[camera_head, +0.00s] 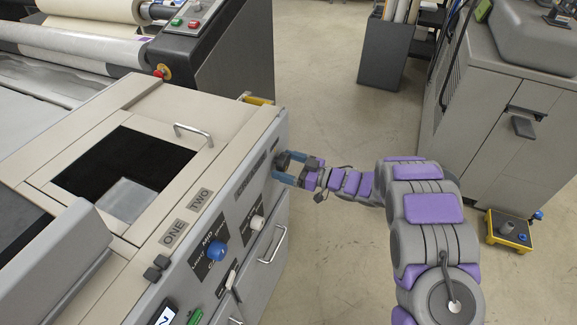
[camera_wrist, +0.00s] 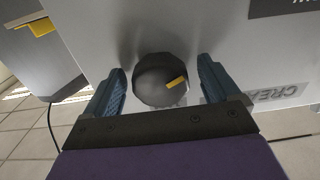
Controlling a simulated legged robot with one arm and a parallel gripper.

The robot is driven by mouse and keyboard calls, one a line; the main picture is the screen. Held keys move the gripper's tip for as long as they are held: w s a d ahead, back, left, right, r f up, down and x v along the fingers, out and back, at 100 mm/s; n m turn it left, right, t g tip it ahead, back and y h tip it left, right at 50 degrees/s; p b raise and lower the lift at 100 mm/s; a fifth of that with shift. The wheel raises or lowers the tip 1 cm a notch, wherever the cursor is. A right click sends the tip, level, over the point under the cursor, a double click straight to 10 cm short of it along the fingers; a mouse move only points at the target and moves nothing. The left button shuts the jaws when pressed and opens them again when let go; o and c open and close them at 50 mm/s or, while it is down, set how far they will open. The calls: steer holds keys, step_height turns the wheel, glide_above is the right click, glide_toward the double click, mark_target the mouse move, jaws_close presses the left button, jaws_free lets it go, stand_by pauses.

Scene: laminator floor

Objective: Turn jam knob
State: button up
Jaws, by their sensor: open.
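A black round knob (camera_wrist: 158,80) with a yellow pointer mark sits on the light grey machine panel. In the wrist view the mark points to the right and slightly up. The knob also shows in the head view (camera_head: 282,160) near the far end of the machine's side, partly hidden by my gripper. My gripper (camera_wrist: 165,88) is open, with one blue finger on each side of the knob. Gaps show between the fingers and the knob in the wrist view. In the head view my gripper (camera_head: 284,170) is at the panel, reaching in from the right.
On the same panel are a blue knob (camera_head: 214,250), a white knob (camera_head: 257,222) and a metal handle (camera_head: 273,245). A yellow part (camera_head: 258,100) sticks out at the machine's far corner. Open floor (camera_head: 335,240) lies right of the machine. A grey cabinet (camera_head: 495,120) stands at right.

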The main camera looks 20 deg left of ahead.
steer(key=shift+a, duration=0.2)
steer(key=shift+d+r, duration=0.2)
steer(key=shift+d, duration=0.85)
steer(key=shift+c, duration=0.6)
steer(key=shift+d, duration=0.3)
steer(key=shift+c, duration=0.8)
steer(key=shift+r, duration=0.1)
steer(key=shift+c, duration=0.8)
steer(key=shift+a, duration=0.7)
steer(key=c, duration=0.6)
steer(key=shift+d, duration=0.1)
steer(key=shift+f+n, duration=0.2)
steer(key=shift+n, duration=0.3)
